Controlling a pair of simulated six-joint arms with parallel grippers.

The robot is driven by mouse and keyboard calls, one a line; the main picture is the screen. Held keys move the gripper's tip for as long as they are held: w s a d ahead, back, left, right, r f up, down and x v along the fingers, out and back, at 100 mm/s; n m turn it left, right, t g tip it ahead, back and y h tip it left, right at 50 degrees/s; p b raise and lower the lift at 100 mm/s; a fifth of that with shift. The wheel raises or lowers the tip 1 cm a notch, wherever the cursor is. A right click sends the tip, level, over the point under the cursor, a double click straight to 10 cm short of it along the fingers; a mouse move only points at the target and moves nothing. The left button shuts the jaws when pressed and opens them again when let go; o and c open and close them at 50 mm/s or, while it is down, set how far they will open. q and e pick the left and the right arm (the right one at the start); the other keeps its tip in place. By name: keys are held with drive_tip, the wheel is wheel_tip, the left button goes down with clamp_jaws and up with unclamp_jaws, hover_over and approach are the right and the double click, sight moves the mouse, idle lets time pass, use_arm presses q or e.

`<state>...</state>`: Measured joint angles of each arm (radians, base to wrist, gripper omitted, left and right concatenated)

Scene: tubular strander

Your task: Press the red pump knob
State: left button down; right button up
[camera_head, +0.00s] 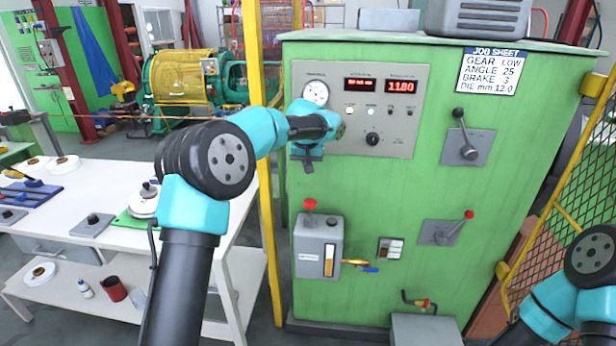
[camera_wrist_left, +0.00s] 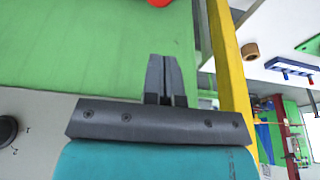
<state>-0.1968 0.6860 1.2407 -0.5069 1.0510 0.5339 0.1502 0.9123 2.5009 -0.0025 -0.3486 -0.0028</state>
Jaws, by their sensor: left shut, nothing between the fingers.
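The red pump knob (camera_head: 310,204) stands on top of the grey pump box (camera_head: 318,246), low on the left of the green cabinet's front. At the top edge of the left wrist view a red part (camera_wrist_left: 159,2), likely this knob, is cut off by the frame. My left gripper (camera_head: 307,172) is in front of the cabinet, above the knob and apart from it, pointing down. In the left wrist view its two fingers (camera_wrist_left: 164,62) are together with nothing between them. My right arm shows at the lower right of the head view; its gripper is out of frame.
A yellow post (camera_head: 262,160) stands just left of the pump box. A grey control panel (camera_head: 385,135) is behind my left wrist. A brass valve with a blue handle (camera_head: 362,266) sticks out right of the pump. A white workbench (camera_head: 110,165) is at left.

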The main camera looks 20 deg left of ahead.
sight(308, 202)
use_arm(q)
drive_tip(key=x, duration=1.1)
drive_tip(key=shift+s+f, duration=0.25)
drive_tip(key=shift+f, duration=0.85)
drive_tip(key=shift+d+f, duration=0.1)
drive_tip(key=shift+f, duration=2.05)
drive_tip(key=shift+r, duration=0.6)
drive_tip(key=w+v, duration=0.1)
drive_tip(key=v, duration=1.2)
drive_tip(key=shift+r, duration=0.15)
